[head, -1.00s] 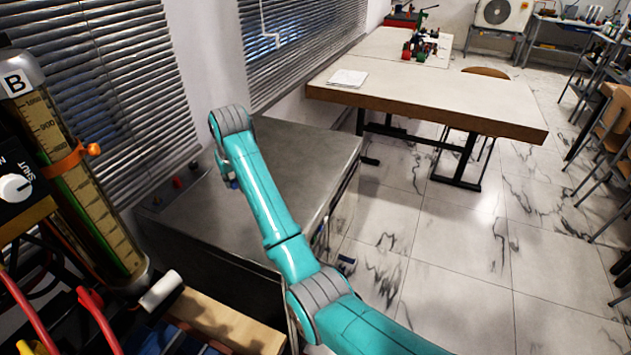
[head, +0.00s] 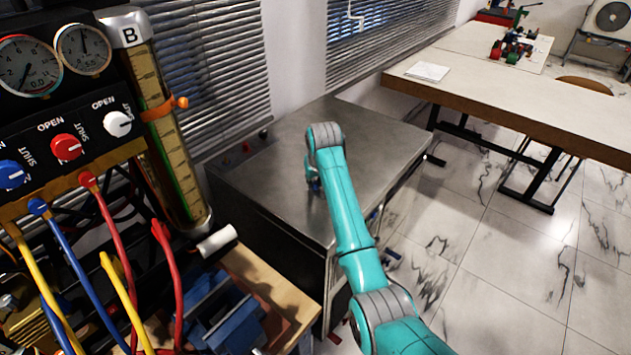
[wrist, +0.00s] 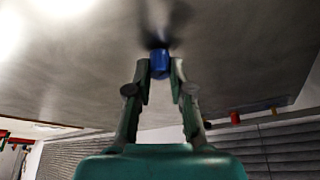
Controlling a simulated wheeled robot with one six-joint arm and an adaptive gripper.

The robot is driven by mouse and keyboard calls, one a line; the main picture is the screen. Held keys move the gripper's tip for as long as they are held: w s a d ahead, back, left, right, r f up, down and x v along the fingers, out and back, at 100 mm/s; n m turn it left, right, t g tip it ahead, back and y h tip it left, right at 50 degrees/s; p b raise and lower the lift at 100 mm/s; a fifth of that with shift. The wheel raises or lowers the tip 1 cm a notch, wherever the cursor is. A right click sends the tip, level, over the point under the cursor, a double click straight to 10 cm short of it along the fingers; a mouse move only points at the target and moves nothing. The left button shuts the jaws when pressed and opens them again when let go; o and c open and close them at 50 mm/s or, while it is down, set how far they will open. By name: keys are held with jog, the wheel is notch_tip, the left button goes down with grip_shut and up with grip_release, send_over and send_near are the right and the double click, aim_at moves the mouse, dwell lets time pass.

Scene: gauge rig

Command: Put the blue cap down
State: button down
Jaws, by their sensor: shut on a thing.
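The blue cap (wrist: 160,63) is a small blue cylinder between the fingertips of my gripper (wrist: 160,74) in the wrist view. My gripper is shut on it. The cap is close to the grey steel bench top (wrist: 75,75), with a dark shadow or reflection beside it; I cannot tell whether it touches. In the head view, my gripper (head: 313,182) is low over the middle of the bench top (head: 375,150). A small bit of blue shows there, and my arm hides most of the fingers.
Small coloured pieces, including a red one (head: 226,162), stand along the bench's back left edge. The gauge panel (head: 60,125) with knobs and hoses, cylinder B (head: 165,120) and a blue vise (head: 225,315) are at left. The bench top right of my arm is clear.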

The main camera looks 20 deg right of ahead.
jog(key=shift+f, duration=0.2)
jog(key=c, duration=1)
grip_release()
jog(key=shift+c, duration=0.2)
jog(key=v, duration=1.2)
jog(key=shift+r, duration=0.1)
